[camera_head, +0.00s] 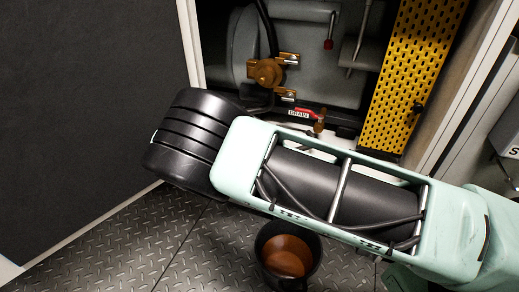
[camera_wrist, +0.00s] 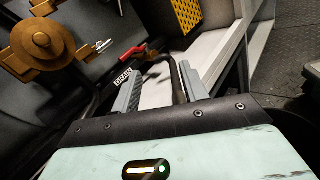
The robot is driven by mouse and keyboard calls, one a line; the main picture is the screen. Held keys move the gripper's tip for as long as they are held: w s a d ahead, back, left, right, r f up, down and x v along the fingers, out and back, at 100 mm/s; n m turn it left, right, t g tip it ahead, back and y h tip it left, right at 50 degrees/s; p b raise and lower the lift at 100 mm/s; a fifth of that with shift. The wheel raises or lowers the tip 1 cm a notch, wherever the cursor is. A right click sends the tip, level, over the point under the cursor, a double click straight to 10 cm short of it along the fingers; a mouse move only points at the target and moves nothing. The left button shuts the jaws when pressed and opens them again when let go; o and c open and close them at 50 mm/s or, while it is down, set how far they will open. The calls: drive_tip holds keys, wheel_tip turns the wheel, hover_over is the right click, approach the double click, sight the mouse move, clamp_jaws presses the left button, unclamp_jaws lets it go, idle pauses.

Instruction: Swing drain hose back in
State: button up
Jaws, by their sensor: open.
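The drain hose (camera_wrist: 179,84) shows in the wrist view as a dark, bent tube below the drain valve. It stands between the fingers of my gripper (camera_wrist: 163,70), nearer the right finger; I cannot tell whether it touches. My gripper is open. The brass drain valve (camera_head: 319,125) has a red handle (camera_head: 304,112), which also shows in the wrist view (camera_wrist: 133,52). A white tag (camera_head: 298,113) beside it reads DRAIN. In the head view my arm hides the gripper and most of the hose.
A black bucket (camera_head: 262,240) with brown liquid stands on the tread-plate floor (camera_head: 150,235). A larger brass valve (camera_head: 266,72) sits left above the drain. A yellow perforated panel (camera_head: 412,65) and a white frame post (camera_head: 455,95) bound the right side. A dark panel (camera_head: 85,100) stands left.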

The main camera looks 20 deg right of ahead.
wheel_tip(320, 180, up, 3)
drive_tip(key=shift+r+p, duration=0.15)
drive_tip(key=shift+p, duration=0.3)
